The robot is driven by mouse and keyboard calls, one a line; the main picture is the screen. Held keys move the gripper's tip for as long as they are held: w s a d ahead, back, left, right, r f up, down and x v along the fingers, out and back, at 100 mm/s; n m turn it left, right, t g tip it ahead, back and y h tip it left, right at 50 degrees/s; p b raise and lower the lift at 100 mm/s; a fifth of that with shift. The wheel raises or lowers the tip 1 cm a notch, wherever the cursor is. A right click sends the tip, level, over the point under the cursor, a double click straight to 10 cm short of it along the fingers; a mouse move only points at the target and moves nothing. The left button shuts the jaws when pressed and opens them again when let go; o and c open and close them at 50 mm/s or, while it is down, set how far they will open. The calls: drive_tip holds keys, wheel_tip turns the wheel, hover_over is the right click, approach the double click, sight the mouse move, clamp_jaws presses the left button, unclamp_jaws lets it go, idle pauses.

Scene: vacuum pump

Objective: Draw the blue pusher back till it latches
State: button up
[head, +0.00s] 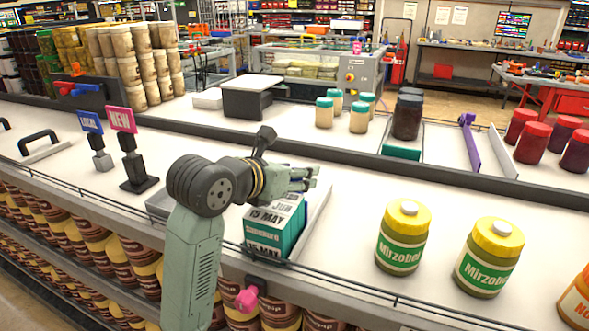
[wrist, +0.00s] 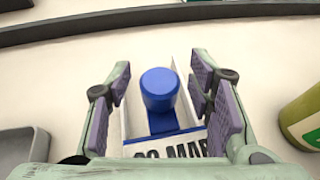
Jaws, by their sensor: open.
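The blue pusher (wrist: 160,92) shows in the wrist view as a round blue knob on a blue stem. It stands between the two finger pads of my gripper (wrist: 160,78), nearer the camera than the tips. The gripper is open, with a visible gap on each side of the knob. In the head view my gripper (head: 312,178) is above the pusher tray, and the pusher is hidden there. Teal-and-white boxes printed "15 MAY" (head: 276,222) stand at the tray's near end. The tray's pale wall (head: 318,212) runs along their right side. Whether the pusher touches a box is unclear.
Yellow-lidded jars (head: 403,237) stand right of the tray. A grey tray (wrist: 22,150) lies left in the wrist view. Blue and pink signs (head: 122,120) stand left of my arm. A raised dark edge (head: 400,163) crosses behind. The white counter between is clear.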

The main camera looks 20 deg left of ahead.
clamp_jaws()
idle(0.6)
idle(0.3)
